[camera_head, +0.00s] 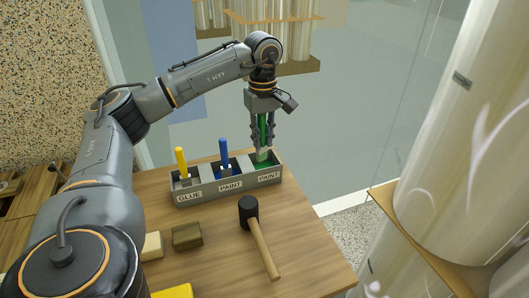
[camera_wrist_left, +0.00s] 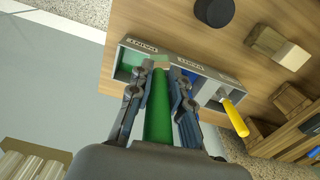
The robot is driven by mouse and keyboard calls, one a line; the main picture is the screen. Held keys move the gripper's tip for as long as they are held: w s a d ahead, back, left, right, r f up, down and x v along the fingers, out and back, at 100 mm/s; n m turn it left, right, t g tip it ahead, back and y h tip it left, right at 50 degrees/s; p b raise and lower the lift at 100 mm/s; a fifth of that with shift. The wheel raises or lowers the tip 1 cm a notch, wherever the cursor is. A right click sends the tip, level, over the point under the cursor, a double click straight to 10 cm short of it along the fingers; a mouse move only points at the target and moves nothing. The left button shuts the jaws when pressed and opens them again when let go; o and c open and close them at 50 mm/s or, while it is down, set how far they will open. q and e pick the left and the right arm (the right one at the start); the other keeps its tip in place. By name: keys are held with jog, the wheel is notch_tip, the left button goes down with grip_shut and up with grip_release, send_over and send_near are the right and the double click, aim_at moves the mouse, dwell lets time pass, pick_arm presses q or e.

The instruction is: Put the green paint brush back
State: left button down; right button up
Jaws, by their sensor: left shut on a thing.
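The green paint brush (camera_head: 262,129) is upright in my left gripper (camera_head: 262,142), its handle between the two fingers. In the left wrist view the green handle (camera_wrist_left: 158,112) runs between the fingers of my left gripper (camera_wrist_left: 160,72). The brush's lower end is over or in the right-hand compartment of the grey box (camera_head: 228,191), which has green in it and a PAINT label. I cannot tell how deep the end sits. The blue brush (camera_head: 223,150) stands in the middle PAINT compartment. The yellow brush (camera_head: 181,160) stands in the GLUE compartment. My right gripper is out of view.
A black-headed mallet (camera_head: 262,245) lies on the wooden table in front of the box. A dark block (camera_head: 187,236) and a pale block (camera_head: 152,246) lie to its left. The table's right edge is near the box. Wrapped pale cylinders (camera_head: 470,150) stand at the right.

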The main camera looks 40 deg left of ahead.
pick_arm(q)
jog(key=shift+w+a+f+b, duration=0.2)
jog(key=shift+w+a+f, duration=0.65)
jog(key=shift+f, duration=0.85)
jog(key=shift+w+a+f+b, duration=0.2)
jog(key=shift+w+a+f, duration=0.7)
jog(key=shift+f, duration=0.75)
jog(key=shift+w+a+f+b, duration=0.2)
jog(key=shift+w+a+f, duration=0.35)
jog(key=shift+w+f, duration=0.85)
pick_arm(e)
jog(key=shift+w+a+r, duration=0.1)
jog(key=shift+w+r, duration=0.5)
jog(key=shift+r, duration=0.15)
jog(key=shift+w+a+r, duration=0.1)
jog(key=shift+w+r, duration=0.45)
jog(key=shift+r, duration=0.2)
pick_arm(q)
jog(key=shift+s+f, duration=0.35)
jog(key=c, duration=1.3)
grip_release()
jog(key=shift+f, duration=0.1)
jog(key=shift+o, duration=0.2)
